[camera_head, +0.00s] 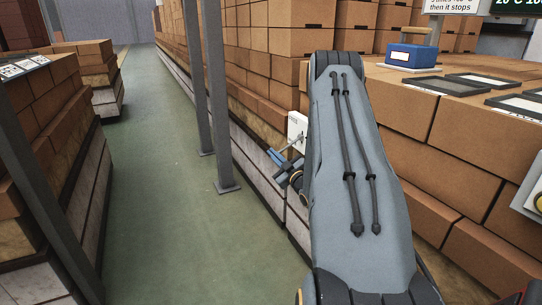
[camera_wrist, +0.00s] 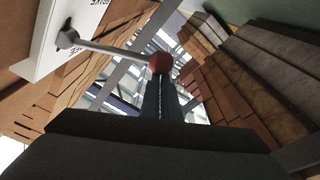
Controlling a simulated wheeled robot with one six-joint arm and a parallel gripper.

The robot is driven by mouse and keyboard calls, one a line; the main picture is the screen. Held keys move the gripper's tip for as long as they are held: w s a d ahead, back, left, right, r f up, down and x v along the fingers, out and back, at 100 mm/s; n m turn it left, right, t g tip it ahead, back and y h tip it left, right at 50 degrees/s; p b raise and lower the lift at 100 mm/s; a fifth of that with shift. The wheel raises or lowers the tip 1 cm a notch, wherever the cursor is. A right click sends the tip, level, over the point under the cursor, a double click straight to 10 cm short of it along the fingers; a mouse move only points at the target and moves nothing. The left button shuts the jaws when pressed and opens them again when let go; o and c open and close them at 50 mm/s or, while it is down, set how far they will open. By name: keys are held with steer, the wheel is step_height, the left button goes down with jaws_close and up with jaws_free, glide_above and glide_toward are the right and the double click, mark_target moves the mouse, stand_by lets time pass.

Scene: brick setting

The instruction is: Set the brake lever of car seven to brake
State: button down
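The brake lever is a thin grey rod with a red knob (camera_wrist: 160,63) at its end, pivoting on a white plate (camera_wrist: 52,32) with dark lettering, partly cut off and too little to read in full. In the wrist view the rod runs from its pivot at upper left to the knob. My gripper (camera_wrist: 161,85) has its two dark fingers together, with a thin seam between them, and their tips at the knob. Whether they touch it I cannot tell. In the head view the white plate (camera_head: 297,128) is on the brick car's side, partly behind my arm, with my gripper (camera_head: 279,157) beside it.
Stacked bricks (camera_head: 465,150) fill the right, with a blue box (camera_head: 411,55) and dark-framed panels (camera_head: 447,86) on top. Grey posts (camera_head: 217,95) stand left of my gripper. A green aisle floor (camera_head: 155,170) is clear, with another brick stack (camera_head: 45,125) at left.

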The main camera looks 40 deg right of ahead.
steer(key=shift+s+f+g, duration=0.15)
steer(key=shift+f+g, duration=0.15)
steer(key=shift+f, duration=0.15)
steer(key=s+a+r+p, duration=0.2)
steer(key=s+a, duration=0.1)
steer(key=s, duration=0.5)
steer(key=shift+s+r, duration=0.25)
steer(key=shift+r, duration=0.15)
